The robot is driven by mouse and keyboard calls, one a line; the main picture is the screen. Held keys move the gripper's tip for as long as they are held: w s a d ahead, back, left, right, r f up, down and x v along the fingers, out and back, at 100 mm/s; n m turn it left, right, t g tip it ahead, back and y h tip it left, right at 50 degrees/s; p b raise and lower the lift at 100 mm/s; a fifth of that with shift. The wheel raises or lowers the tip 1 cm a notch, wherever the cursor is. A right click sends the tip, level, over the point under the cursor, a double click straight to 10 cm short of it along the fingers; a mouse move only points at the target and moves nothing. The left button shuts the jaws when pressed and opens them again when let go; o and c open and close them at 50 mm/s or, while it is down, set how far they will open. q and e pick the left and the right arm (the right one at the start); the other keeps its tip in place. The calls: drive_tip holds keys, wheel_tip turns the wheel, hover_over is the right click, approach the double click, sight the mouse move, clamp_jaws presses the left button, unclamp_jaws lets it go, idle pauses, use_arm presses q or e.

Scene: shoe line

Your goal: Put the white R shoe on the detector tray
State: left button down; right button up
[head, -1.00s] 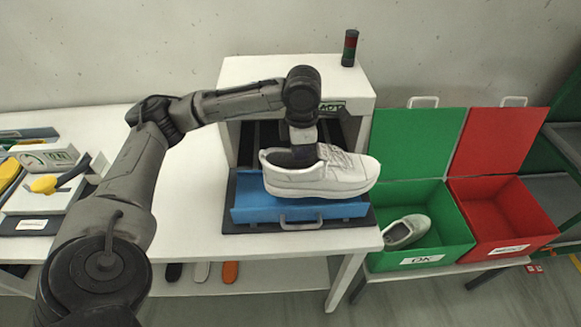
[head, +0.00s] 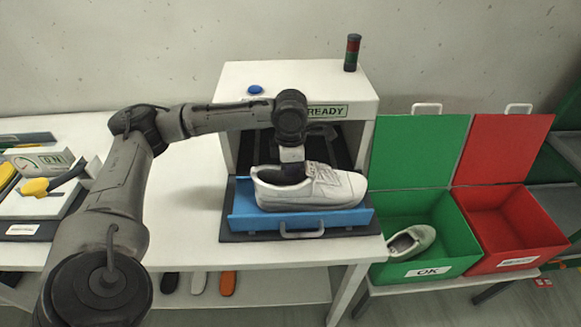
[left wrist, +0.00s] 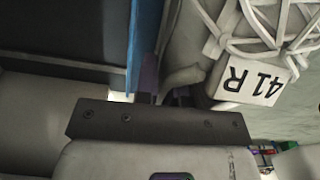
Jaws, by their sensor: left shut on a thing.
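The white R shoe (head: 318,187) is in the blue detector tray (head: 245,216), toe to the right, in the head view; whether its sole rests on the tray floor I cannot tell. In the left wrist view the shoe's tongue label (left wrist: 256,82) reads "41 R". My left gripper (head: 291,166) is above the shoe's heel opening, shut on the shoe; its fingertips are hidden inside. The blue tray wall (left wrist: 142,45) also shows in the left wrist view. My right gripper is in neither view.
The white detector box (head: 300,85) with a "READY" sign stands behind the tray. A green OK bin (head: 455,215) holding another white shoe (head: 410,240) and a red bin (head: 525,225) stand at right. A yellow-handled tool (head: 36,187) is at left.

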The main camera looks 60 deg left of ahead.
use_arm(q)
drive_tip(key=shift+f, duration=0.1)
drive_tip(key=c, duration=1.2)
unclamp_jaws()
drive_tip(key=shift+r, duration=0.35)
wheel_tip(320, 180, up, 11)
drive_tip(key=p, duration=0.4)
drive_tip(key=shift+f, duration=0.2)
drive_tip(key=shift+r, duration=0.45)
drive_tip(key=shift+w+d, duration=0.1)
